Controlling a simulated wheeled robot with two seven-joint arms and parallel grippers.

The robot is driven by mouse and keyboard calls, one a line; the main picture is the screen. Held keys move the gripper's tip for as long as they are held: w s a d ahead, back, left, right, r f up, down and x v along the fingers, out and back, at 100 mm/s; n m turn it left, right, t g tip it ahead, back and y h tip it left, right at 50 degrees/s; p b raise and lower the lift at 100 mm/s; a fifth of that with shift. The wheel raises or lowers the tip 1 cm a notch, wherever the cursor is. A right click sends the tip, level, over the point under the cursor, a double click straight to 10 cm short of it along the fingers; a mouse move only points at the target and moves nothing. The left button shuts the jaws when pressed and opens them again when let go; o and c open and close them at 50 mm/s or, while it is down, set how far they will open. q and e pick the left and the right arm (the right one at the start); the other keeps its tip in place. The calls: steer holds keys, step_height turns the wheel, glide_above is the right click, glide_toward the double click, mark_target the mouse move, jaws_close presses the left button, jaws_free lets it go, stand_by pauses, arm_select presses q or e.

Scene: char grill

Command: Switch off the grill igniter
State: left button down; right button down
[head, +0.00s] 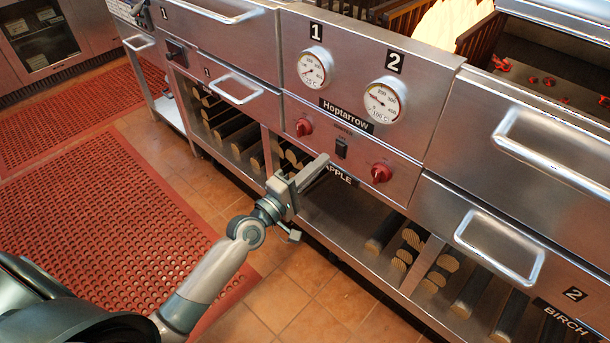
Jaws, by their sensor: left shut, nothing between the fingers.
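The grill's front panel (355,60) is brushed metal. A small black switch (341,148) sits low on it, between a left red knob (304,127) and a right red knob (381,173). The small labels by the switch and knobs are too small to read. I cannot tell the switch's position. My left gripper (322,163) is shut and empty. In the picture its tips are just below and left of the switch; I cannot tell whether they touch the panel. My right gripper is not in view.
Two round gauges (314,67) (384,100) are above the knobs. Drawer handles (236,88) (500,248) stick out on both sides. Logs (384,232) lie on the shelf below. A bright yellow glow (447,35) shows behind the panel. Red mats (100,220) cover the floor at left.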

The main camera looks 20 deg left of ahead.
mark_target(338, 147)
arm_select(q)
steer(key=shift+x, duration=2.05)
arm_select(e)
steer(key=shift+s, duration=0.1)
